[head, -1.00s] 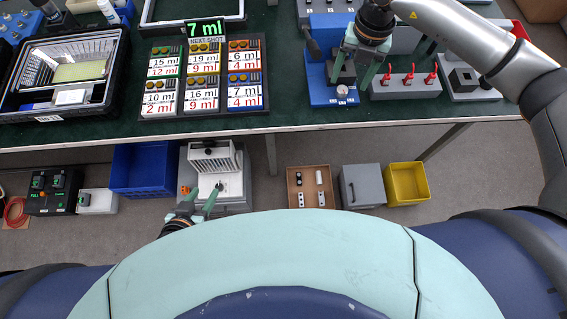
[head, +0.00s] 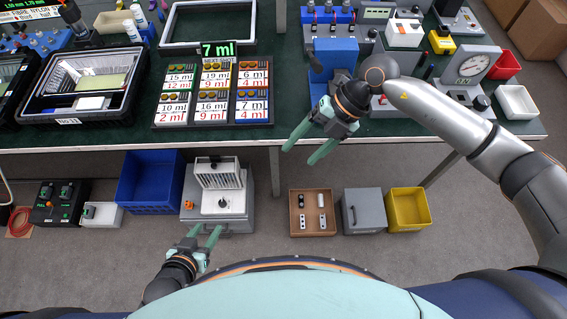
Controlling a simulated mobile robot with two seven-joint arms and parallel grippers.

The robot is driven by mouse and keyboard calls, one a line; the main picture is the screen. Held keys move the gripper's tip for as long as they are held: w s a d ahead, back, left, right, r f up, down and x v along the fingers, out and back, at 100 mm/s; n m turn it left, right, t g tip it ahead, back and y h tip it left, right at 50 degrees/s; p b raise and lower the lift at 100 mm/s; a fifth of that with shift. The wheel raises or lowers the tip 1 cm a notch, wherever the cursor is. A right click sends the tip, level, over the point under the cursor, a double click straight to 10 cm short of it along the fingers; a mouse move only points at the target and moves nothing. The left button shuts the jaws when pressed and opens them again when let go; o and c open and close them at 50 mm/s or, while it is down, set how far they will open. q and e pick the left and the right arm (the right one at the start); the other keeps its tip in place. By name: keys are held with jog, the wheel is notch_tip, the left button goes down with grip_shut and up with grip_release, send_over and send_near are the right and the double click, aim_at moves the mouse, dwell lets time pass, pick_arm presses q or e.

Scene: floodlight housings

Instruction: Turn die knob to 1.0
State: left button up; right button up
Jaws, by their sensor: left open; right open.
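A blue bench device (head: 334,50) stands at the table's front edge in the head view. Its lower front, where a small round knob would sit, is hidden behind my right gripper and forearm. My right gripper (head: 297,155) is open and empty, its fingers pointing down-left just in front of the table edge. A dial gauge device (head: 474,66) with a round white face and a dark knob (head: 481,103) stands at the right. I cannot tell which knob is the die knob, and no setting is readable. My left gripper (head: 204,231) is open and empty, low in front of the grey press-like unit.
A card board (head: 212,123) with a "7 ml" sign and a black crate (head: 30,112) lie on the table's left. Below stand a blue bin (head: 150,180), a grey unit with a white grille (head: 220,207), a brown tray (head: 312,233), a grey box (head: 362,211) and a yellow bin (head: 408,209).

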pick_arm(q)
jog(key=shift+s, duration=0.4)
pick_arm(e)
jog(key=s+a+y, duration=0.1)
jog(key=s+a+r+y, duration=0.1)
jog(key=a, duration=0.1)
jog(key=s+a+y, duration=0.1)
jog(key=a, duration=0.1)
jog(key=shift+r, duration=0.15)
pick_arm(q)
jog(key=shift+f, duration=0.1)
